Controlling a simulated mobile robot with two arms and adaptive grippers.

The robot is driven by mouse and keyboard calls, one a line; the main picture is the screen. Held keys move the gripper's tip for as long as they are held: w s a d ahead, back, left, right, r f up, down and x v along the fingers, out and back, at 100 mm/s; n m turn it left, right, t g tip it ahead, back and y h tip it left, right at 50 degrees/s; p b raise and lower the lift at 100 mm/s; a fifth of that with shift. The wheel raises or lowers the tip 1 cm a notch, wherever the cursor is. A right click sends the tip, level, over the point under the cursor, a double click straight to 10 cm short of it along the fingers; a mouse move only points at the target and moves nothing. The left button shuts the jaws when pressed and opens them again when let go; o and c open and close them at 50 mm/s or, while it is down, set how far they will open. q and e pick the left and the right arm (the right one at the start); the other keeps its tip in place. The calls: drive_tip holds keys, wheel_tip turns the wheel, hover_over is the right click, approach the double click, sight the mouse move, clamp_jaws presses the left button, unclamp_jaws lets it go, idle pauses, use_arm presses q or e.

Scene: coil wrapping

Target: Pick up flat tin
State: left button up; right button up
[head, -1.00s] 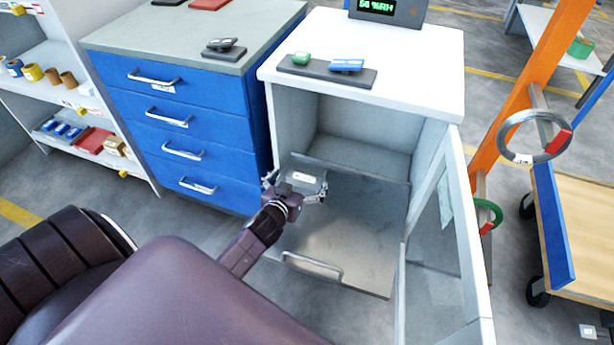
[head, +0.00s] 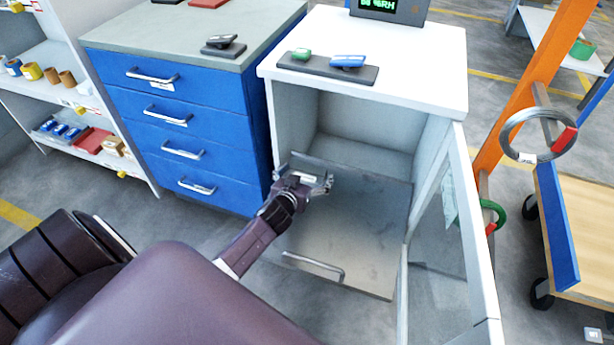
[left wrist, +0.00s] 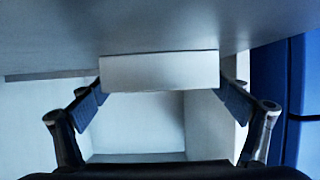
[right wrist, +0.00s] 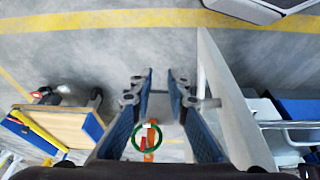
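The flat tin (head: 309,178) is a small grey box with a pale label, at the left part of the open cabinet's pull-out metal shelf. My left gripper (head: 309,184) reaches in over the shelf's left side, with its fingers on either side of the tin. In the left wrist view the tin's pale face (left wrist: 158,72) lies between the two fingertips, which meet its side edges. The tin is at or close to the shelf surface; a gap below it cannot be made out. My right gripper (right wrist: 162,78) is empty and partly open over the floor.
The metal shelf (head: 350,235) has free room right of the tin. The cabinet's glass door (head: 440,260) stands open on the right. A blue drawer cabinet (head: 185,130) stands close on the left. An orange post (head: 515,120) carries a grey coil (head: 507,135) and a green one.

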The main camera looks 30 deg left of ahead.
use_arm(q)
drive_tip(key=c, duration=1)
drive_tip(key=shift+c, duration=0.2)
drive_tip(key=shift+r, duration=0.1)
